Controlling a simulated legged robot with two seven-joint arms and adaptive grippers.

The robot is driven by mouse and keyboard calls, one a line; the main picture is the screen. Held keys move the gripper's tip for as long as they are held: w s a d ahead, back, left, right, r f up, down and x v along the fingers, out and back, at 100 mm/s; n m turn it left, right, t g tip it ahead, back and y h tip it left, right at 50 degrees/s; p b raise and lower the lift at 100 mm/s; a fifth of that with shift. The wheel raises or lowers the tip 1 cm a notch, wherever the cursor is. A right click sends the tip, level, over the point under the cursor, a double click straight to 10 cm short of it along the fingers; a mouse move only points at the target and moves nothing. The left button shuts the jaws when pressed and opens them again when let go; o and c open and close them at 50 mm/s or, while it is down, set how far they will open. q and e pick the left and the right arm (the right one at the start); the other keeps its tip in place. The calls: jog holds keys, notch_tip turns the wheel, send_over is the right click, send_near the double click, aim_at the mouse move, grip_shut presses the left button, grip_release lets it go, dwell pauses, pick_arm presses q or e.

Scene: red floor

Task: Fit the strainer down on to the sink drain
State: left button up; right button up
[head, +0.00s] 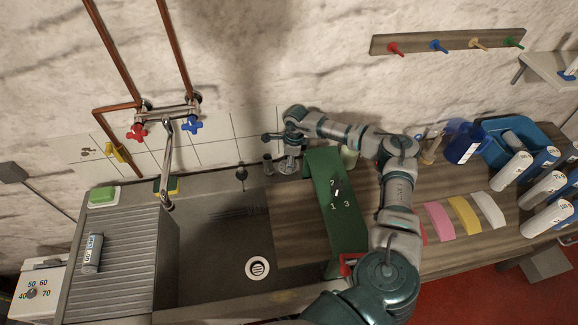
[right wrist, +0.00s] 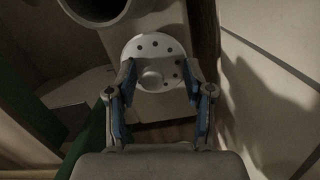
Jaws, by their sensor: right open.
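The strainer (right wrist: 143,48) is a pale grey round disc with small holes and a central knob. In the right wrist view it lies just beyond and between the blue-padded fingers of my right gripper (right wrist: 158,80), which is open. I cannot tell whether the fingers touch it. In the head view my right gripper (head: 290,157) points down at the back rim of the sink, above the strainer, which is mostly hidden there. The sink drain (head: 257,268) is a pale ring with a dark slotted middle in the basin floor. My left gripper is not in view.
A dark cylinder (head: 268,164) stands left of my right gripper. The tap (head: 167,165) hangs over the sink's left side. The basin around the drain is clear.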

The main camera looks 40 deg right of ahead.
jog(key=shift+a+r, duration=0.1)
jog(key=shift+a, duration=0.15)
jog(key=shift+c, duration=0.5)
jog(key=shift+a+r, duration=0.1)
jog(key=shift+a, duration=0.3)
grip_shut()
jog(key=shift+d, duration=0.1)
jog(key=shift+d, duration=0.1)
